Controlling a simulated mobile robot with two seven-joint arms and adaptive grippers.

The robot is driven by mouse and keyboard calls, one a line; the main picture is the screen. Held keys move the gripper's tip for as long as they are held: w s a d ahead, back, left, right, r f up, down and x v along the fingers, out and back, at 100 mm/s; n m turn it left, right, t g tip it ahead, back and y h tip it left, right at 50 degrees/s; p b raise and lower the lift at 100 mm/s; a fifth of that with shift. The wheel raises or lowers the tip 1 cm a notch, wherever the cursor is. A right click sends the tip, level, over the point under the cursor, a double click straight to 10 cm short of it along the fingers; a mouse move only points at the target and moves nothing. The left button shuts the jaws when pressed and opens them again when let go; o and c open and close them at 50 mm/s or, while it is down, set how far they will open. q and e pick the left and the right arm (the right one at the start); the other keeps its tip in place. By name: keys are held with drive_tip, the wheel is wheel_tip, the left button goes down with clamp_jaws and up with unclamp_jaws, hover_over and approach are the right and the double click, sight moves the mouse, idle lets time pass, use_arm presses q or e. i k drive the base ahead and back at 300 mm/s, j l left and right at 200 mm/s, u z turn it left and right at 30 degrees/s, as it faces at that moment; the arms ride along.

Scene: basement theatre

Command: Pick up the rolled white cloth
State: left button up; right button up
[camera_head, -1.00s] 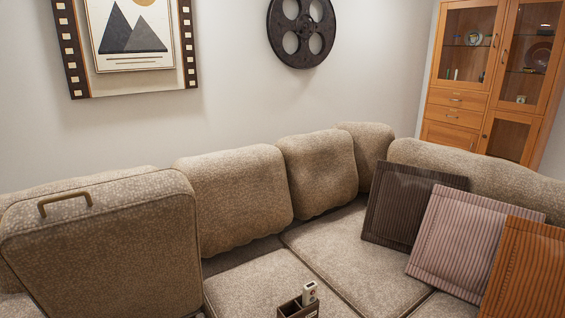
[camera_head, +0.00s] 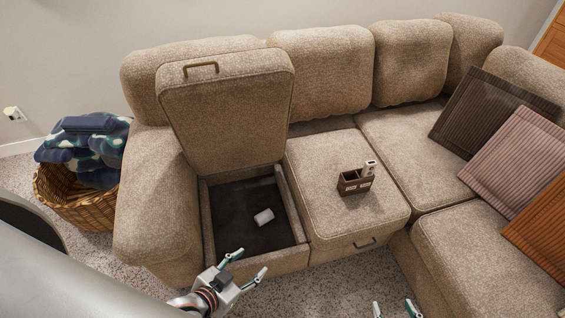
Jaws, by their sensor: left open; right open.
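The rolled white cloth (camera_head: 264,217) lies on the dark floor of the open storage compartment (camera_head: 229,212) in the sofa's left seat. The compartment's lid (camera_head: 228,120) stands upright, leaning against the backrest, with a handle at its top. My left gripper (camera_head: 248,268) is open and empty at the compartment's front edge, below and to the left of the cloth in the picture, apart from it. My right gripper (camera_head: 395,309) is at the bottom edge, right of centre. Only its open fingertips show, in front of the sofa.
A brown caddy (camera_head: 353,184) with a white remote (camera_head: 369,168) stands on the middle seat. Striped cushions (camera_head: 520,160) lean on the right. A wicker basket (camera_head: 92,211) with blue blankets (camera_head: 88,150) stands left of the sofa. The sofa's left armrest (camera_head: 155,205) borders the compartment.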

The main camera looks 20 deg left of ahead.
sight(261, 218)
drive_tip(key=i+l+u, duration=0.65)
drive_tip(key=i+l, duration=0.15)
drive_tip(key=l, duration=0.1)
